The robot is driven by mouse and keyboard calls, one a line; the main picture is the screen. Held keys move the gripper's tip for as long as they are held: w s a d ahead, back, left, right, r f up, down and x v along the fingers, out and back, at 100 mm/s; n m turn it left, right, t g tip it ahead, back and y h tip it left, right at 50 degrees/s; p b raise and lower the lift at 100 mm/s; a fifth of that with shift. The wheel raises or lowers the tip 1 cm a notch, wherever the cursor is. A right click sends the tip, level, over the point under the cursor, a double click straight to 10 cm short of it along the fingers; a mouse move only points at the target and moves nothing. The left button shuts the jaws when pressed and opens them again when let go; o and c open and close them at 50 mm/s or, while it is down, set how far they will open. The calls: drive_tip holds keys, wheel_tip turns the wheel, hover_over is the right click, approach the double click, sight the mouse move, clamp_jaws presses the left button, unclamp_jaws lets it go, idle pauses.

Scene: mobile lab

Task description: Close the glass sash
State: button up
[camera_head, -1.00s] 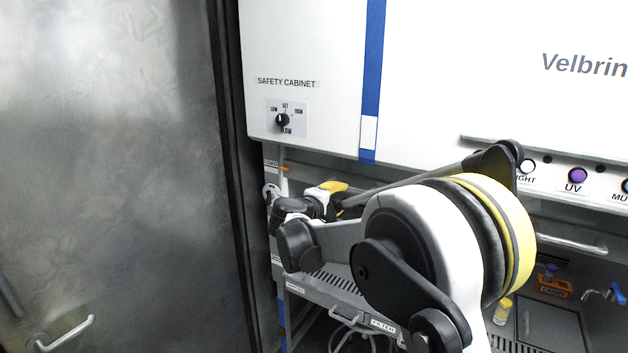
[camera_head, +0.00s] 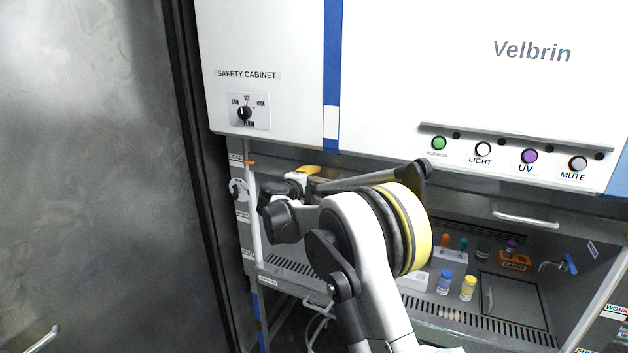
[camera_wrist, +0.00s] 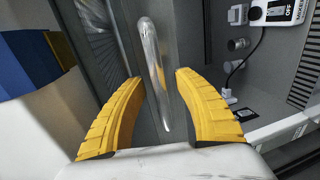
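The glass sash (camera_head: 470,197) shows as a dim strip below the white cabinet front in the head view. Its lower edge is raised, and the work area below it is open. A metal bar handle (camera_head: 525,218) is on its right part. My gripper (camera_head: 305,172) is at the left part of the opening, mostly hidden by my arm. In the wrist view my gripper (camera_wrist: 158,82) is open, with two yellow fingers apart. A shiny metal bar handle (camera_wrist: 152,58) lies between them in the picture, with visible gaps on both sides. I cannot tell its depth.
Inside the cabinet stand a blue-capped vial (camera_head: 445,282), a yellow-capped vial (camera_head: 468,288) and an orange rack (camera_head: 514,261). A front grille (camera_head: 470,318) runs along the opening. A large metal door (camera_head: 90,180) is close on the left.

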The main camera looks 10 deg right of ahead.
drive_tip(key=shift+c, duration=0.5)
clamp_jaws()
wheel_tip(320, 180, down, 45)
drive_tip(key=b, duration=2.6)
drive_tip(key=shift+s+f, duration=0.15)
drive_tip(key=shift+f, duration=0.05)
drive_tip(key=shift+o, duration=0.5)
unclamp_jaws()
drive_tip(key=shift+f, duration=0.15)
